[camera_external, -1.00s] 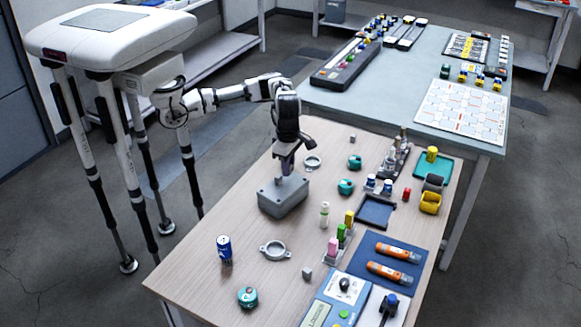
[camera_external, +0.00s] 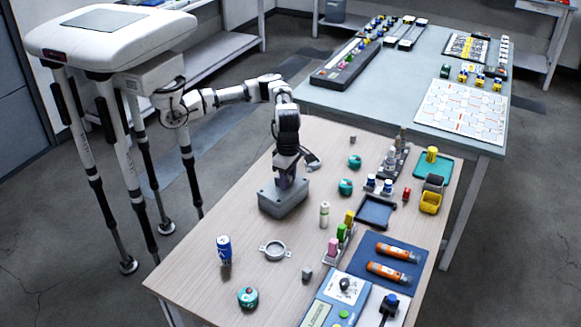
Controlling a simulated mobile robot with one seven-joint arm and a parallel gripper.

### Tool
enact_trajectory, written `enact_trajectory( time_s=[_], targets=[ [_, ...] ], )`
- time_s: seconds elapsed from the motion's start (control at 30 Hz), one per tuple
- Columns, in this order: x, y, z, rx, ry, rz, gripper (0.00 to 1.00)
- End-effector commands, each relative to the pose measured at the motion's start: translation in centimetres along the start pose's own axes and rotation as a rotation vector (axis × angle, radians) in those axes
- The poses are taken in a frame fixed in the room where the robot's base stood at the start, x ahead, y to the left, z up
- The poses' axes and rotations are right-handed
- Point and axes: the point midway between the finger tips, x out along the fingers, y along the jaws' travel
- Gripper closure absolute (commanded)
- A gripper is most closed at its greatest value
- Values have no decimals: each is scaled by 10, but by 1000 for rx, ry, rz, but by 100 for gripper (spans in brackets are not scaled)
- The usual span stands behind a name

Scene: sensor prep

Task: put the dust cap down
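My gripper (camera_external: 288,168) points down over the grey box (camera_external: 283,200) near the far left edge of the wooden table. Its fingers are small and dark here, and I cannot tell whether they are open or shut, or whether they hold anything. I cannot identify the dust cap for certain. A small grey piece (camera_external: 313,161) shows right beside the gripper, partly covered by it. A grey ring with side lugs (camera_external: 275,250) lies flat on the table, nearer the camera and clear of the gripper.
A blue can (camera_external: 224,250), a teal round piece (camera_external: 248,297) and a white-green bottle (camera_external: 324,214) stand nearby. Other teal pieces (camera_external: 345,187) and a dark tray (camera_external: 376,212) lie to the right. Bare wood shows around the blue can and lugged ring.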

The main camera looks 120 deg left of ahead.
Motion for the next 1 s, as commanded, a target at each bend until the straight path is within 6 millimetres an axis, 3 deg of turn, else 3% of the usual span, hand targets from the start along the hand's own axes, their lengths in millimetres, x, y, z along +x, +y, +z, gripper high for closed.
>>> enact_trajectory(
  time_s=[0.33,0.8,1.0],
  targets=[
    [-9,0,0,0,-1,-1,59],
    [-102,0,0,0,-1,1,59],
    [-121,0,0,0,0,1,59]
  ],
)
